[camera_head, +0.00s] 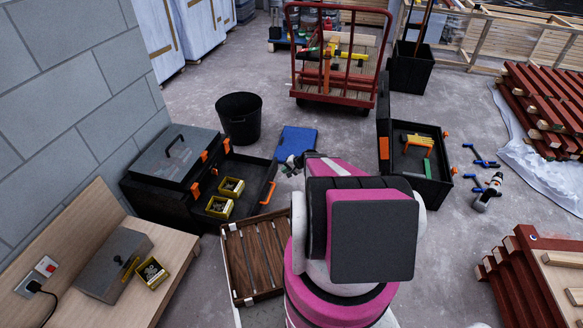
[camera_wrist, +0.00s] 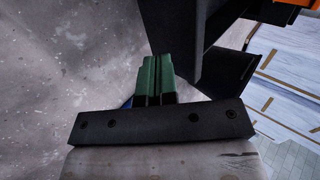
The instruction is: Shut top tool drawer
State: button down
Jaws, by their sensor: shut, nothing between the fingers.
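The black tool chest (camera_head: 158,198) stands on the floor at the left by the block wall, with a grey lid and orange latches. Its top tool drawer (camera_head: 248,172) is pulled out to the right. The drawer has an orange handle (camera_head: 269,193) on its front, and two yellow boxes of small parts (camera_head: 231,187) (camera_head: 219,207) sit in it. My gripper (camera_head: 291,162) is beyond the drawer's front, just to its right, apart from the handle. In the wrist view the green fingers (camera_wrist: 154,75) are shut and empty. Dark panels (camera_wrist: 195,40) show close beside them, probably the drawer.
A slatted wooden crate (camera_head: 252,258) lies in front of the drawer. A blue lid-like thing (camera_head: 297,140) and a black bucket (camera_head: 239,118) are behind. An open black case (camera_head: 420,165) stands at the right. A wooden bench (camera_head: 140,275) is at the near left.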

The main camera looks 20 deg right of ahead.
aim_at(273, 170)
jog(key=shift+w+a+f, duration=0.15)
jog(key=shift+w+a, duration=0.5)
jog(key=shift+a, duration=0.35)
jog(key=shift+w+a+f, duration=0.1)
jog(key=shift+w+a, duration=0.55)
jog(key=shift+a, duration=0.3)
jog(key=w+a, duration=0.4)
jog(key=a, duration=0.2)
jog(key=w+a, duration=0.5)
jog(key=a, duration=0.2)
jog(key=w+a, duration=0.4)
jog(key=a, duration=0.3)
jog(key=shift+w+a, duration=0.2)
jog(key=shift+w, duration=0.1)
jog(key=shift+d, duration=0.1)
